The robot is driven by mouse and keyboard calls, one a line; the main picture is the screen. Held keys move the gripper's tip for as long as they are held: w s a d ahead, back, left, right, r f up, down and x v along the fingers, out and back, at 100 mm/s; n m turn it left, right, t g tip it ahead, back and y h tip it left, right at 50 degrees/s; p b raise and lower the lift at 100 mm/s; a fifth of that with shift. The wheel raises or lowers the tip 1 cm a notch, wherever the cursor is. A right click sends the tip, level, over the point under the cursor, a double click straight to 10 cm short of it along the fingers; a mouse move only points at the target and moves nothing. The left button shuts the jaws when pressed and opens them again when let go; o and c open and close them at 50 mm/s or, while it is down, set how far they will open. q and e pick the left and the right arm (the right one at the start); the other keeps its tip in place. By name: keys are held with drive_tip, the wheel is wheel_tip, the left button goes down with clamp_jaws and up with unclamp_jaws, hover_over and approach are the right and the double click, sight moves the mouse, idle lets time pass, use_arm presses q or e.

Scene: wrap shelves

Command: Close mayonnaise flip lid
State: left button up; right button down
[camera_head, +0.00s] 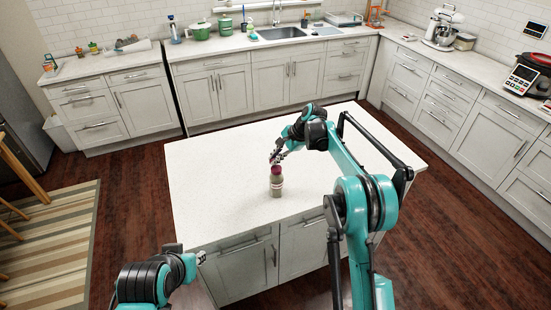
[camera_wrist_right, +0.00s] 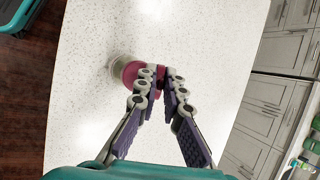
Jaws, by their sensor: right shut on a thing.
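The mayonnaise bottle (camera_head: 276,186) stands upright on the white island top near its front edge. It has a pale, greyish body with a label and a dark red lid (camera_head: 276,170). My right gripper (camera_head: 274,158) is at the top of the bottle, shut on the lid. In the right wrist view, the fingertips (camera_wrist_right: 163,76) meet over the red lid (camera_wrist_right: 131,72), which shows on both sides of them; they hide its middle, so I cannot tell the flap's angle. My left gripper (camera_head: 198,257) is low at the left, away from the bottle; its fingers are unclear.
The island top (camera_head: 220,170) is otherwise clear around the bottle.

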drive_tip(key=s+t+y+b, duration=0.1)
drive_tip(key=b, duration=0.1)
drive_tip(key=s+f+n+t+b, duration=0.1)
drive_tip(key=t+b, duration=0.1)
drive_tip(key=b, duration=0.1)
drive_tip(key=shift+d+f+t+y, duration=0.25)
drive_tip(key=shift+d+t+y, duration=0.05)
drive_tip(key=shift+d+y, duration=0.1)
drive_tip(key=shift+t+y+b, duration=0.3)
drive_tip(key=shift+t+b, duration=0.2)
drive_tip(key=shift+b, duration=0.15)
drive_tip(key=shift+r, duration=0.1)
drive_tip(key=c, duration=1.6)
unclamp_jaws()
drive_tip(key=shift+c, duration=0.2)
drive_tip(key=shift+r, duration=0.1)
drive_tip(key=v, duration=0.8)
